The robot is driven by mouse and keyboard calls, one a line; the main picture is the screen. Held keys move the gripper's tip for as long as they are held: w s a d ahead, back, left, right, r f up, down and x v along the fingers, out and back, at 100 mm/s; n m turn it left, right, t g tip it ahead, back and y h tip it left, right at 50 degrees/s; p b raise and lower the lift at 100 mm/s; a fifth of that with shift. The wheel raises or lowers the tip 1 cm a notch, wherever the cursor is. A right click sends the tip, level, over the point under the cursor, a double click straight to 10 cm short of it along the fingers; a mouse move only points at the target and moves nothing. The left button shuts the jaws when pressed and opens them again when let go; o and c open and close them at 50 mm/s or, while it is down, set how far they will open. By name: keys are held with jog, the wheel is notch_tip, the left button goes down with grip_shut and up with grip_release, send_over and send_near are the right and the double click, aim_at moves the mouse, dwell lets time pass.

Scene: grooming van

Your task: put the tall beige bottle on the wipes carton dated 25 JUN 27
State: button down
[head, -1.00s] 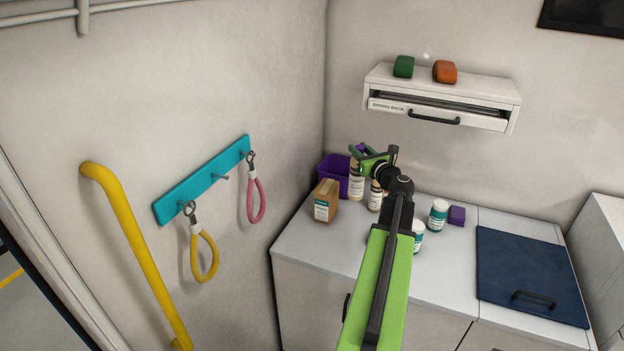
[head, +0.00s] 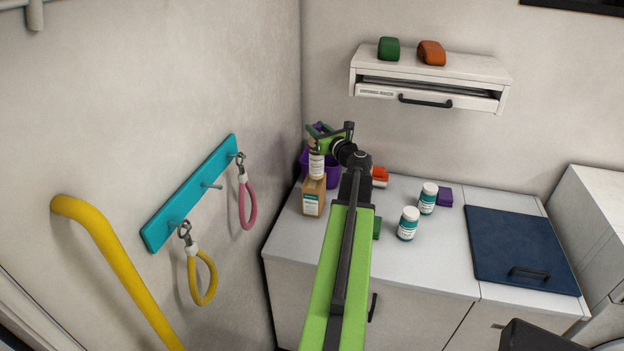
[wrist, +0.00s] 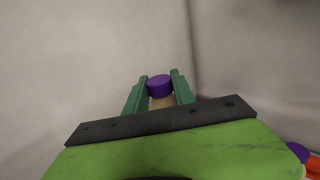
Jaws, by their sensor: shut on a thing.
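The tall beige bottle (head: 317,164) has a white label, and its purple cap (wrist: 160,86) shows in the wrist view. My gripper (head: 319,138) is shut on it near the top, with one green finger on each side in the wrist view (wrist: 159,80). The bottle looks upright, directly over the brown wipes carton (head: 313,198) in the head view. Its base meets the carton's top edge in the picture; I cannot tell whether they touch. The carton has a white and teal label whose date is too small to read.
A purple bin (head: 334,172) stands behind the carton. Two white jars with teal labels (head: 408,223) (head: 428,198) and a purple block (head: 444,196) are on the counter to the right. A red-orange item (head: 379,174) is beside my arm. Counter between jars and carton is partly hidden.

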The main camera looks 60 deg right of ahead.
jog(key=s+r+m+g+h+p, duration=0.3)
jog(key=s+r+m+h+p, duration=0.15)
jog(key=s+r+p, duration=0.45)
jog(key=shift+n, duration=0.45)
jog(key=w+f+b, duration=0.2)
jog(key=w, duration=0.1)
jog(key=w+f+b, duration=0.2)
jog(key=w+b, duration=0.1)
jog(key=w+f+b, duration=0.2)
jog(key=w+f, duration=0.1)
jog(key=shift+w+d, duration=0.25)
jog(key=shift+d, duration=0.05)
jog(key=shift+w+f, duration=0.1)
jog(key=shift+w, duration=0.3)
notch_tip(320, 180, down, 4)
jog(key=b, duration=0.5)
jog(key=shift+f, duration=0.15)
jog(key=c, duration=1.1)
grip_release()
jog(key=shift+a, duration=0.1)
jog(key=shift+o, duration=0.2)
